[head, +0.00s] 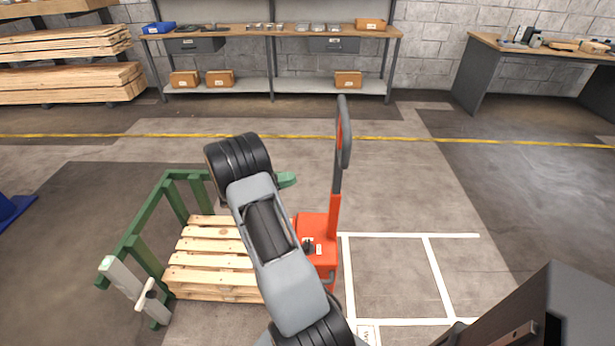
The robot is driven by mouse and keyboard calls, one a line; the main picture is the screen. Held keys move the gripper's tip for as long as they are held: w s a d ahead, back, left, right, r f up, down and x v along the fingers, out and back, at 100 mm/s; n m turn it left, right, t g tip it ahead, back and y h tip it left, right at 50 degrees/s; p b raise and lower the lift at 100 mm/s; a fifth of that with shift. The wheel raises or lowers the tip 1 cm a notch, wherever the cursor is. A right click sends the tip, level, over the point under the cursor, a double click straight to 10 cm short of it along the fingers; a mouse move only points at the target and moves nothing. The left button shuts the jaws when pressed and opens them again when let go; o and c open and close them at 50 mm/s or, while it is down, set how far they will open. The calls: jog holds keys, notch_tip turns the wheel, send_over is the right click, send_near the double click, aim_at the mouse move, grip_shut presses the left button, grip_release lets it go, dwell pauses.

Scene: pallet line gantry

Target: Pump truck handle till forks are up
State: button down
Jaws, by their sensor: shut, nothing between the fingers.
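The red pallet truck (316,232) stands at the centre of the head view, at the right end of a wooden pallet (212,262). Its handle (336,190) rises nearly upright from the red body. A dark loop grip (344,135) tops it. The forks are hidden, so I cannot tell their height. My grey and black arm crosses in front of the pallet and partly covers the truck's left side. My gripper does not show in this view.
A green frame (140,232) surrounds part of the pallet. White floor lines (433,275) mark a bay right of the truck. A workbench (225,30) stands along the back wall, lumber racks (70,82) at far left, and a desk (545,55) at right. Floor beyond the handle is clear.

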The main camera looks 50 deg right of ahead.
jog(key=x, duration=1.3)
